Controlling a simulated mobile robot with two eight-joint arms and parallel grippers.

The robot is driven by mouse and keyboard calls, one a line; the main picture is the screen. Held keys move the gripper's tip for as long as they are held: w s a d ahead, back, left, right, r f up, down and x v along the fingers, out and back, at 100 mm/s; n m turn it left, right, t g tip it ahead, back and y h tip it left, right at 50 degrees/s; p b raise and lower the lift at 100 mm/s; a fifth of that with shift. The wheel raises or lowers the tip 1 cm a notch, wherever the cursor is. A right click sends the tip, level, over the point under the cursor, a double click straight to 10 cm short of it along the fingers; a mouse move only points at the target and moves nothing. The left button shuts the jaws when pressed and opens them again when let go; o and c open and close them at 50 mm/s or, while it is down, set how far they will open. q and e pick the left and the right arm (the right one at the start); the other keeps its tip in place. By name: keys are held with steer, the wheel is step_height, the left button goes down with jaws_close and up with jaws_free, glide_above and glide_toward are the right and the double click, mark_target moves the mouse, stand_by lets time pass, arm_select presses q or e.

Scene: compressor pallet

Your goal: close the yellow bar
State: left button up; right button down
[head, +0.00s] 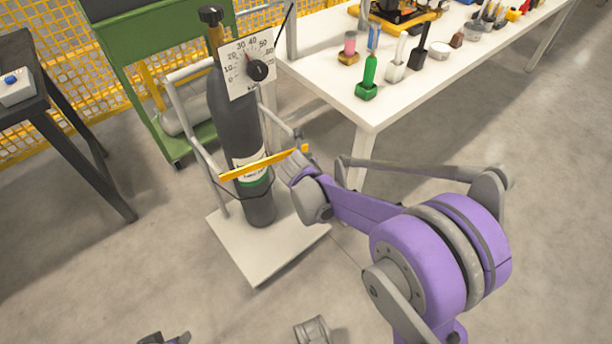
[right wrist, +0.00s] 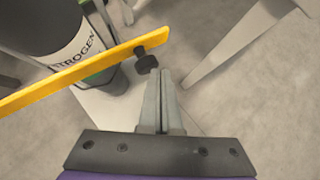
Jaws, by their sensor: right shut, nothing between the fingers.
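The yellow bar (head: 262,165) runs across the front of a dark gas cylinder (head: 232,125), with its right end slightly higher in the head view. In the right wrist view the bar (right wrist: 80,71) slants up to the right, and a black knob (right wrist: 147,62) sits below its right end. My right gripper (right wrist: 165,72) is shut and empty, with its fingertips close to the knob and the bar's right end. I cannot tell if they touch. In the head view my right gripper (head: 287,160) is at the bar's right part.
The cylinder stands on a pale trolley base (head: 255,262) with a grey tube frame (head: 196,140). A gauge panel (head: 247,66) is in front of its top. A white table (head: 345,100) with tools is behind right, a green cart (head: 140,62) behind. Floor in front is mostly clear.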

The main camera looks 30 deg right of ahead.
steer(key=w, duration=0.3)
steer(key=w+d, duration=0.1)
steer(key=w, duration=0.1)
steer(key=shift+w, duration=0.35)
steer(key=shift+w+r, duration=0.1)
stand_by(0.3)
